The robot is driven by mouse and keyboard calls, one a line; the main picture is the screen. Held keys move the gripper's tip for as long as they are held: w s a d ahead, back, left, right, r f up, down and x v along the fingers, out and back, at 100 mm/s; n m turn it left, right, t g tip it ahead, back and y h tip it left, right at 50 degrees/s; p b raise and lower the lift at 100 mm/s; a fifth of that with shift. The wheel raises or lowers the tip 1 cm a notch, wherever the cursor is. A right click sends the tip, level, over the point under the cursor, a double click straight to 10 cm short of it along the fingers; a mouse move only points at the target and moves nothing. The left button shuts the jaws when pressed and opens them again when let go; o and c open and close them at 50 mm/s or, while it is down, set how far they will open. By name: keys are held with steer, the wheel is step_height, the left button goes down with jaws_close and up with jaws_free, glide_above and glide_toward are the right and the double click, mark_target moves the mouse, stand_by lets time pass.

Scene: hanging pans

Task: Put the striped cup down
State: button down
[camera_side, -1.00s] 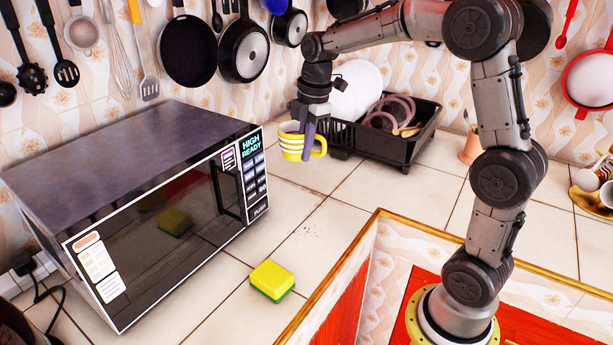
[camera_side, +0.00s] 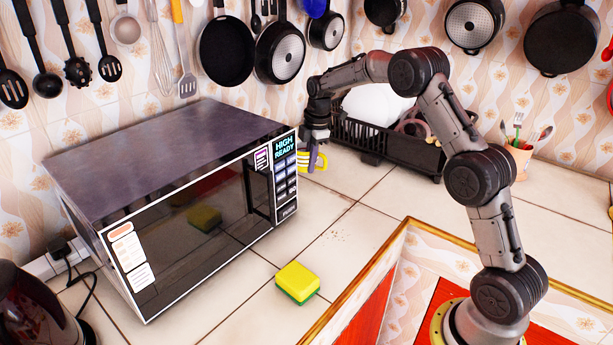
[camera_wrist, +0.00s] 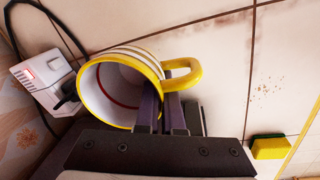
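The striped cup (camera_side: 321,161), yellow and white with a yellow handle, is beside the microwave's right end in the side view. My gripper (camera_side: 311,152) covers part of it. In the wrist view the cup (camera_wrist: 118,88) shows its open rim and white inside, with the handle to the right. My gripper (camera_wrist: 163,108) is closed on the cup's wall near the handle, one finger seemingly inside the rim and the other outside. The cup looks low over the tiled counter (camera_wrist: 225,60); I cannot tell whether its base touches.
The microwave (camera_side: 190,200) stands close on the left. A black dish rack (camera_side: 375,142) with plates is behind to the right. A yellow-green sponge (camera_side: 298,281) lies in front. A wall socket with a plug (camera_wrist: 45,80) shows beside the cup.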

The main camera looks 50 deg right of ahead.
mark_target(306, 166)
steer(key=shift+w+d+f, duration=0.15)
steer(key=shift+w+f, duration=0.35)
steer(key=shift+f, duration=0.1)
steer(key=shift+w+d+f, duration=0.15)
steer(key=shift+w+f, duration=0.35)
steer(key=shift+f, duration=1.55)
steer(key=shift+f, duration=0.1)
steer(key=c, duration=1)
jaws_free()
steer(key=shift+f, duration=0.1)
steer(key=shift+c, duration=0.2)
